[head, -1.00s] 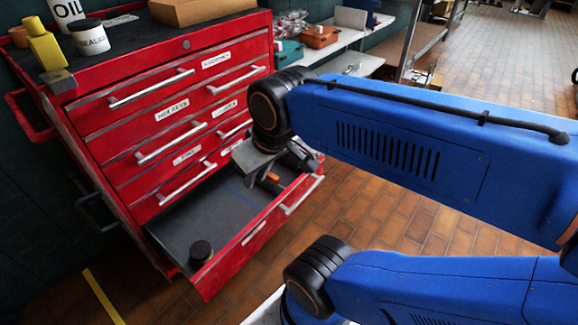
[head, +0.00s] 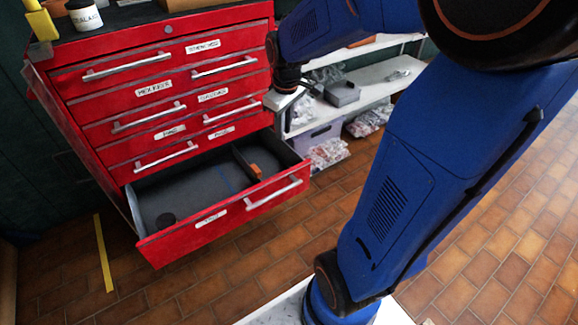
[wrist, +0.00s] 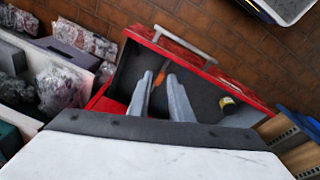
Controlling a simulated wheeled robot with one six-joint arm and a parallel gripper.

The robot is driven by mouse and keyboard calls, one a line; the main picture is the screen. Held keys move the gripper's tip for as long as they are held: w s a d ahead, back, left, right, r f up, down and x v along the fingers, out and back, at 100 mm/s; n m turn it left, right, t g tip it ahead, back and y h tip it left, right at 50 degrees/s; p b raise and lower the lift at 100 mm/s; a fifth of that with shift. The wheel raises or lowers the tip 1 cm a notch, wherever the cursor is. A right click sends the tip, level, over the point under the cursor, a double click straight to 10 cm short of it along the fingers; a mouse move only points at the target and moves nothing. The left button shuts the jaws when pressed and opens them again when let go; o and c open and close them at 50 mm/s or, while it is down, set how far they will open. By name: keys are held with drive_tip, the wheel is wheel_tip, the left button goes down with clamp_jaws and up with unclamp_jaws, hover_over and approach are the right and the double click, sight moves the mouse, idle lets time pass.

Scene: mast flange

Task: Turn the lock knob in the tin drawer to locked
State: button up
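The open bottom drawer (head: 205,226) of the red cabinet has a dark floor and a label too blurred to read. An orange piece (head: 255,170) is by the divider at the right, and an orange piece also shows in the wrist view (wrist: 160,76). I cannot tell which is the lock knob or how it is set. My gripper (wrist: 160,74) is open and empty, above the drawer; its fingers are not visible in the head view.
The closed upper drawers (head: 150,90) have protruding handles. A white shelf (head: 370,82) with bags and bins stands right of the cabinet. A yellow floor strip (head: 104,252) lies left. The tiled floor in front of the drawer is clear.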

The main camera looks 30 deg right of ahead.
sight(289, 167)
drive_tip(key=w+d+f+n+g, duration=0.2)
drive_tip(key=w+d+f+n, duration=0.1)
drive_tip(key=w+d+f, duration=0.65)
drive_tip(key=f, duration=0.6)
drive_tip(key=a+f, duration=0.1)
drive_tip(key=f, duration=1.2)
drive_tip(key=shift+w+a+f, duration=0.1)
drive_tip(key=shift+w+a, duration=0.05)
drive_tip(key=shift+a, duration=0.05)
drive_tip(key=shift+c, duration=0.6)
clamp_jaws()
